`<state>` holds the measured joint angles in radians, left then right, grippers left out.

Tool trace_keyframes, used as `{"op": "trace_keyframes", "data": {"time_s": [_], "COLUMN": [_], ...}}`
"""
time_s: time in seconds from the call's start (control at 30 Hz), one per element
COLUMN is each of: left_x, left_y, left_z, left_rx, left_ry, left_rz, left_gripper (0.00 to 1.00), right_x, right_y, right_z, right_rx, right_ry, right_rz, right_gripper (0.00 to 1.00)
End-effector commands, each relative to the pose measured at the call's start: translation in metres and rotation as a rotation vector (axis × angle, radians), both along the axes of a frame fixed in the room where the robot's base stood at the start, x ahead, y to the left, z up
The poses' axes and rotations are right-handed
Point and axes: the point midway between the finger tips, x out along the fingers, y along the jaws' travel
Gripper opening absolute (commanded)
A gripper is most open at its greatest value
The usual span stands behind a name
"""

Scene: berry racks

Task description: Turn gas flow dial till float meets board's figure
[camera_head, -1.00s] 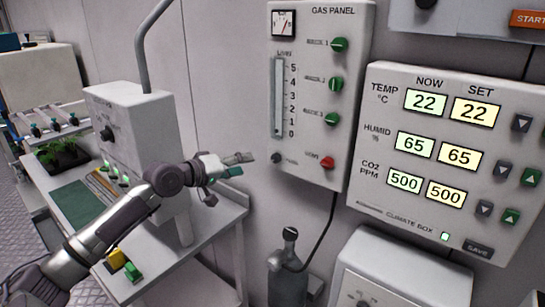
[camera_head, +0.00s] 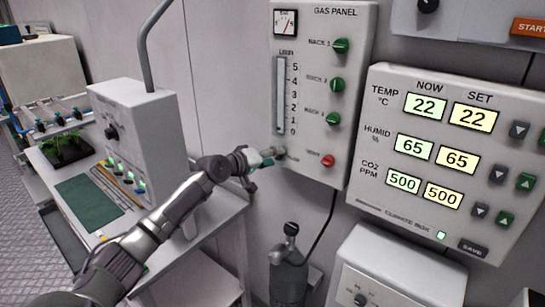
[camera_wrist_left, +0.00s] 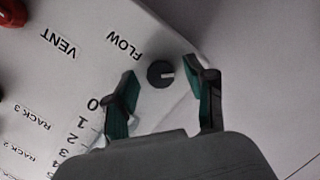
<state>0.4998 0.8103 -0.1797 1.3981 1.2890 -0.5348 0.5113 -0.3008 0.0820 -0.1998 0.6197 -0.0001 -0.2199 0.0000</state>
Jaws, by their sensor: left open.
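The gas panel (camera_head: 353,112) hangs on the wall in the head view. Its flow meter tube (camera_head: 279,95) has a scale from 0 to 5; I cannot make out the float. The flow dial is a small dark knob (camera_wrist_left: 161,74) with a white mark, below the tube. My left gripper (camera_head: 272,157) is at the panel's lower left corner and covers the dial in the head view. In the left wrist view the open left gripper (camera_wrist_left: 164,88) has its green-padded fingers on either side of the dial, apart from it. No board with a flow figure is readable. My right gripper is out of view.
Green rack knobs (camera_head: 334,119) and the red vent knob (camera_head: 327,160) are to the right of the tube. The climate box (camera_head: 447,160) hangs further right. A gas cylinder (camera_head: 288,270) stands below. A table with a grey box (camera_head: 135,130) is at left.

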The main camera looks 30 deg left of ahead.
Motion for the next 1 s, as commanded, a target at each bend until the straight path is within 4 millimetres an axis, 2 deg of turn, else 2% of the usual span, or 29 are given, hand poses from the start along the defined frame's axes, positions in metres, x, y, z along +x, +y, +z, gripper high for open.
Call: {"op": "trace_keyframes", "data": {"time_s": [0.03,0.37,0.67,1.0], "left_x": [0.0,0.0,-0.001,-0.001], "left_y": [0.0,0.0,0.0,-0.001], "left_z": [0.0,0.0,0.001,0.003], "left_rx": [0.0,0.0,0.029,0.235], "left_ry": [0.0,0.0,-0.002,-0.018], "left_rz": [0.0,0.0,0.0,0.0], "left_gripper": [0.55,0.0,0.0,0.0], "right_x": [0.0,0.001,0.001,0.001], "right_y": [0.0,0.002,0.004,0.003], "right_z": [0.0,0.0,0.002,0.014], "right_rx": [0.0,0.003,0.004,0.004], "right_ry": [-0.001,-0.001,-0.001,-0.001], "right_rz": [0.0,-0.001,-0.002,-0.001], "right_gripper": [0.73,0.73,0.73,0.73]}}
